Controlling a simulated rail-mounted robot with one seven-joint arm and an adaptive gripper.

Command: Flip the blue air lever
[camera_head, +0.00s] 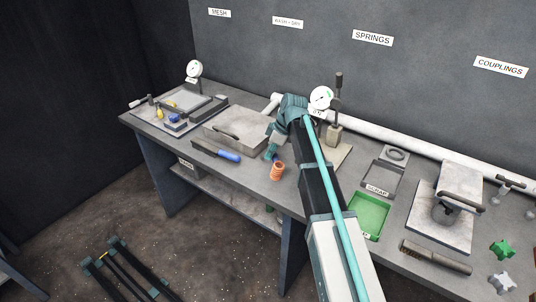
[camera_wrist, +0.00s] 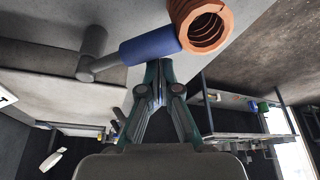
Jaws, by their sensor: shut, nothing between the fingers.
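The blue air lever (camera_wrist: 150,46) shows in the wrist view as a blue cylindrical grip on a grey bent arm with a round pivot at its left. My gripper (camera_wrist: 160,88) is shut and empty. Its fingertips are right at the lower edge of the blue grip in the wrist view; I cannot tell whether they touch it. In the head view my gripper (camera_head: 270,153) points down near the bench's front edge, by the orange coil.
An orange coil (camera_wrist: 204,26) is beside the lever's right end; it also stands on the bench in the head view (camera_head: 277,172). A green tray (camera_head: 369,216) is to the right.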

